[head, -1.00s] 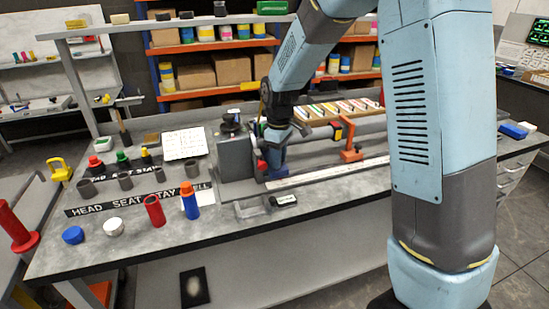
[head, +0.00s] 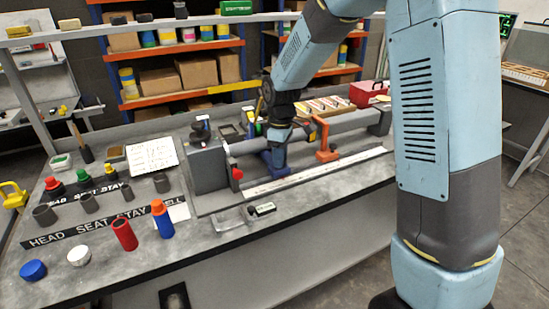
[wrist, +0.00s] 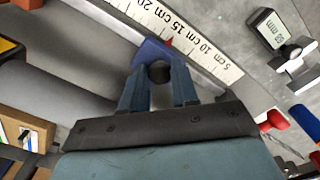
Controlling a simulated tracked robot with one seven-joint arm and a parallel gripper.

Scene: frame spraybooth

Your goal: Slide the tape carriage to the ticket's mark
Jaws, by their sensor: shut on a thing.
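The blue tape carriage (head: 273,163) sits on a grey rail above a white ruled scale (head: 318,174). In the wrist view, the carriage (wrist: 153,52) has a round dark knob and a red pointer (wrist: 169,42). The pointer stands beside the scale (wrist: 192,38), close to the 15 cm label; its exact reading is too small to tell. My gripper (wrist: 158,75) is shut on the carriage, its two fingers around the knob. The gripper (head: 277,140) covers part of the carriage in the head view. I cannot tell which paper is the ticket; a white sheet (head: 152,155) has unreadable writing.
A grey end block (head: 204,168) with a red knob (head: 237,174) stands left of the carriage. An orange clamp (head: 324,145) stands right of it on the rail. A small gauge (head: 264,209) lies at the front. Red (head: 124,234) and blue (head: 162,222) cylinders stand front left.

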